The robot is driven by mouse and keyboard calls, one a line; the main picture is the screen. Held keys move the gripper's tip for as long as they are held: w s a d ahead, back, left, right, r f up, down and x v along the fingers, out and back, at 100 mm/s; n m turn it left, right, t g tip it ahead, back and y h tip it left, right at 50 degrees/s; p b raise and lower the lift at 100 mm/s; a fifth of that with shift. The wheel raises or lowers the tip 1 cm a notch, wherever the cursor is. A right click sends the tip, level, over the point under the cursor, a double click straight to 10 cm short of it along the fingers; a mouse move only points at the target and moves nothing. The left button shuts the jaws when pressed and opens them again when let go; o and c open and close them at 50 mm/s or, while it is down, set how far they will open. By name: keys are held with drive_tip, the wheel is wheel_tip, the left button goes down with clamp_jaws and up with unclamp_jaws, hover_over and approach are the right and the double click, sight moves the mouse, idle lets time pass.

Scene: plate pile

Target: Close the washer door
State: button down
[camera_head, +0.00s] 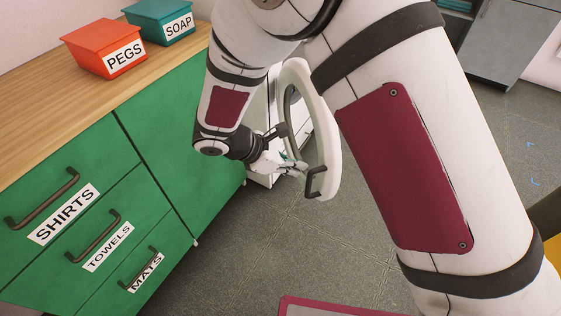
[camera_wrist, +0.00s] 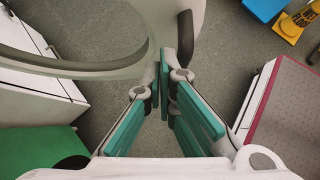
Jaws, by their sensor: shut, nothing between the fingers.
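The washer door (camera_head: 328,130) is a white ring with a dark handle (camera_head: 316,182), and it stands swung open from the white washer (camera_head: 262,115). My arm hides much of the washer. My gripper (camera_head: 300,168) is shut and empty, with its fingertips low beside the door's rim on the washer side, close to the handle. In the wrist view the door (camera_wrist: 168,18) curves across the top left, and its handle (camera_wrist: 185,38) is just ahead of the fingertips (camera_wrist: 165,82). I cannot tell whether the fingers touch the door.
A green cabinet (camera_head: 185,130) with labelled drawers stands left of the washer. Its wooden top (camera_head: 50,115) holds an orange PEGS box (camera_head: 103,45) and a teal SOAP box (camera_head: 160,18). Grey floor (camera_head: 265,250) is open below the door. A yellow wet-floor sign (camera_wrist: 299,22) stands at the right.

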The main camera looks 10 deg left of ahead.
drive_tip(key=shift+w+d+r, duration=0.1)
drive_tip(key=shift+w+d, duration=0.3)
drive_tip(key=shift+d, duration=0.35)
drive_tip(key=shift+w+d+r, duration=0.1)
drive_tip(key=shift+w+d, duration=0.3)
drive_tip(key=shift+d, duration=0.3)
drive_tip(key=shift+d, duration=0.1)
